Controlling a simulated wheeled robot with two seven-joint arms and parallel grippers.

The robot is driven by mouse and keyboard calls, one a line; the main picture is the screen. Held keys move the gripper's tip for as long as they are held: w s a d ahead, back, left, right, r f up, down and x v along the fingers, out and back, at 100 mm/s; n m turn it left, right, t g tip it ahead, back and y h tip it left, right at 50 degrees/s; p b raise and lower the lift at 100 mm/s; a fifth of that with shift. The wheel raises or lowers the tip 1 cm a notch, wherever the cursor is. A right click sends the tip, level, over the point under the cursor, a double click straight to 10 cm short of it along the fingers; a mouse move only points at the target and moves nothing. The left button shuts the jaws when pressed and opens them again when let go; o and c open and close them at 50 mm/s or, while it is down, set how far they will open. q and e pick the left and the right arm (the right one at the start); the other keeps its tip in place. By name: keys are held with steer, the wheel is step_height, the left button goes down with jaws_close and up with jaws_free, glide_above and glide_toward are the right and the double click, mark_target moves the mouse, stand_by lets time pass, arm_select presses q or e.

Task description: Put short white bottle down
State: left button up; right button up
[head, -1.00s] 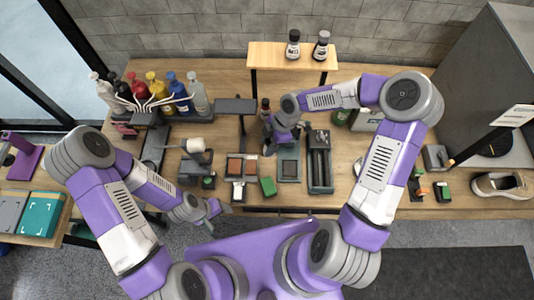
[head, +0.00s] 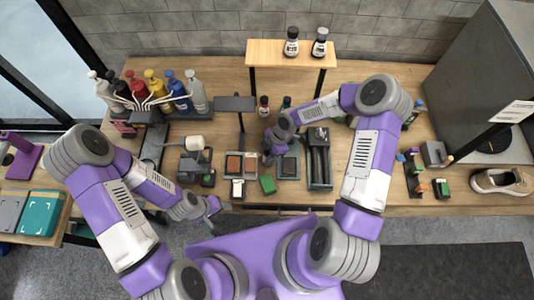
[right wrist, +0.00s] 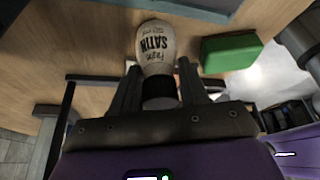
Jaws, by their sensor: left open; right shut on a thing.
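My left gripper (head: 213,206) is open and empty, in front of the bench's near edge.
A green block (head: 267,184) lies close to the right gripper. Trays and a brown-pad holder (head: 234,165) stand around it. A sneaker (head: 501,181) lies far right.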

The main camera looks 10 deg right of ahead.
steer(key=shift+f, duration=0.15)
steer(key=o, duration=1.1)
steer(key=shift+d+r, duration=0.1)
steer(key=shift+r, duration=0.3)
steer(key=v, duration=1.1)
steer(key=shift+r+p, duration=0.25)
steer(key=shift+p, duration=0.1)
steer(key=shift+s+d, duration=0.1)
